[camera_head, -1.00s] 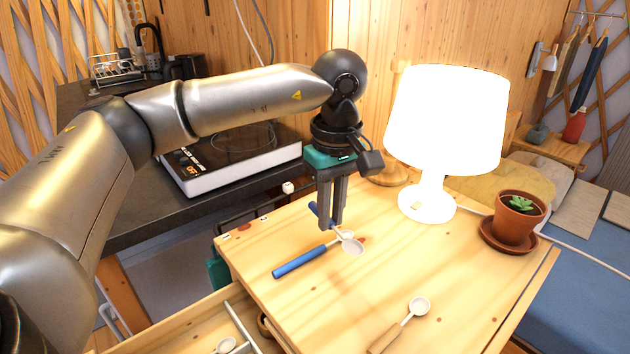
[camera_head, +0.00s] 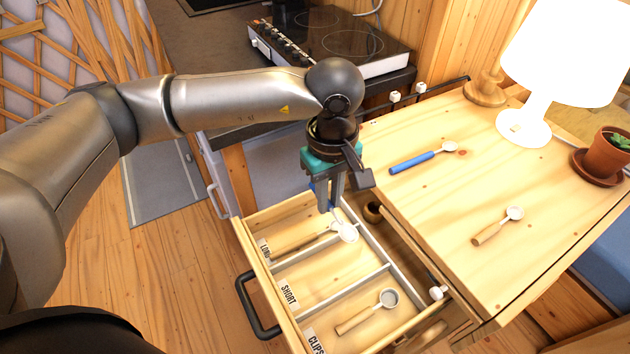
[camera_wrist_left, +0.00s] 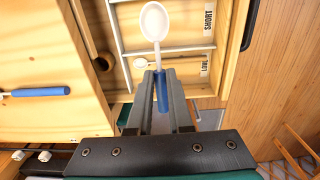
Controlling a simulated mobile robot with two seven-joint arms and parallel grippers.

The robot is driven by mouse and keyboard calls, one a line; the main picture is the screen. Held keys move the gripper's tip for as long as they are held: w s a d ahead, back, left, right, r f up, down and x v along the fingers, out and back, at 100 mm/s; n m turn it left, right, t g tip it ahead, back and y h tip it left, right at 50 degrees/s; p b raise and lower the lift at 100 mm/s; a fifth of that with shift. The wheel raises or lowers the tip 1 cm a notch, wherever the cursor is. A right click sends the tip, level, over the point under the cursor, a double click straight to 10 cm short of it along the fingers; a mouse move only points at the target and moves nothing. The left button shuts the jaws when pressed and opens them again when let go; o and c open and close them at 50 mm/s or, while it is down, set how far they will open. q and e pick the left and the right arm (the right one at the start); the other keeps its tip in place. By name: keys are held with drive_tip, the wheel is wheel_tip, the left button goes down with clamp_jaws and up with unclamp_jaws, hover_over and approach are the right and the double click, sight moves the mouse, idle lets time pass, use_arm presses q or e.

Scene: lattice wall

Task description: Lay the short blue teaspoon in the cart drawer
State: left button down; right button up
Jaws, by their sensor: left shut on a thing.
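My left gripper (camera_head: 331,206) is shut on the short blue teaspoon, which has a white bowl (camera_head: 346,232). Its blue handle (camera_wrist_left: 161,92) is between the fingers in the left wrist view, and the bowl points away from the gripper. The gripper is above the open cart drawer (camera_head: 291,330), near the LONG compartment. The drawer has compartments labelled LONG, SHORT and CLIPS. The SHORT compartment (camera_head: 325,272) in the middle looks empty. Another blue-handled spoon (camera_head: 420,160) lies on the cart top. My right gripper is not in view.
A light spoon (camera_head: 300,241) lies in the LONG compartment, and a wooden-handled spoon (camera_head: 368,312) in CLIPS. Another wooden-handled spoon (camera_head: 498,226), a lamp (camera_head: 560,50) and a potted plant (camera_head: 607,155) stand or lie on the cart top. A hob (camera_head: 335,42) is behind.

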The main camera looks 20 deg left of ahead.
sight(321, 266)
use_arm(q)
drive_tip(key=f+n+p, duration=0.1)
drive_tip(key=n, duration=0.2)
drive_tip(key=f+n+p, duration=0.1)
drive_tip(key=n+p, duration=0.1)
drive_tip(key=n, duration=0.1)
drive_tip(key=f+n+p, duration=0.1)
drive_tip(key=n, duration=0.2)
drive_tip(key=shift+s+d+n+p, duration=0.25)
drive_tip(key=shift+n+p, duration=0.05)
wheel_tip(321, 266, down, 6)
drive_tip(key=s+n+p, duration=0.1)
drive_tip(key=s+n, duration=0.1)
drive_tip(key=n, duration=0.6)
drive_tip(key=shift+s+a+n+g+p, duration=0.2)
drive_tip(key=shift+s+n+g+p, duration=0.1)
drive_tip(key=shift+p, duration=0.1)
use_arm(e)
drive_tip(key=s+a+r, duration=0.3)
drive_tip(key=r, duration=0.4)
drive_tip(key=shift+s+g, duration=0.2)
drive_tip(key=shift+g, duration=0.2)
use_arm(q)
drive_tip(key=shift+r, duration=0.1)
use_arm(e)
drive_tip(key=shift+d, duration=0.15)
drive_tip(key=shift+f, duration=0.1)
